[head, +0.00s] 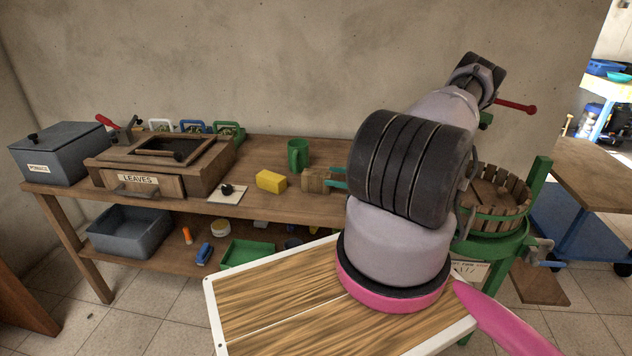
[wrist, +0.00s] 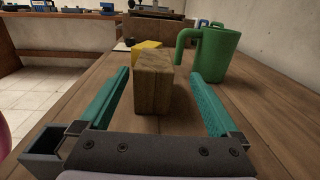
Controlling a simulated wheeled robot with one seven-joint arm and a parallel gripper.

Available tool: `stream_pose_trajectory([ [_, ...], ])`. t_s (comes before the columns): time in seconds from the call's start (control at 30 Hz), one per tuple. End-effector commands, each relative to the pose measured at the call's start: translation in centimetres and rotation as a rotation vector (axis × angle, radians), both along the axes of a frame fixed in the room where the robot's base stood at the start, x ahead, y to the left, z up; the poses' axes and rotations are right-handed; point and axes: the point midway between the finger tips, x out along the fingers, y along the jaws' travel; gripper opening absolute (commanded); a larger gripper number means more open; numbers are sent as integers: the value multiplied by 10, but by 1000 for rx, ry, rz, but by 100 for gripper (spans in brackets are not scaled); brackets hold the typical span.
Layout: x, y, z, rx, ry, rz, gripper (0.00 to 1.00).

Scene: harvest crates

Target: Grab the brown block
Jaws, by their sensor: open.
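The brown block (head: 315,180) is a wooden block on the workbench. In the wrist view the brown block (wrist: 153,82) stands upright just ahead of and partly between the two green fingers of my gripper (wrist: 160,88). A gap shows on each side of it, wider on the right. My gripper is open and holds nothing. In the head view one or both green fingers of my gripper (head: 338,179) show at the block's right, and my arm hides the rest.
A yellow block (head: 271,181) lies left of the brown block, behind it in the wrist view. A green mug (head: 298,156) stands close behind the block, near my right finger in the wrist view. A drawer box labelled LEAVES (head: 140,185) stands further left on the bench.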

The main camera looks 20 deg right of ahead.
Motion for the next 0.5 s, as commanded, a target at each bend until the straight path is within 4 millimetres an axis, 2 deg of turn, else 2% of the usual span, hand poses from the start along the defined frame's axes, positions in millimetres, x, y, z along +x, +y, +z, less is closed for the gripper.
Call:
stream_pose_trajectory([
  [0.17,8,12,1,1,0,1,98],
  [0.5,29,51,2,-1,0,3,98],
])
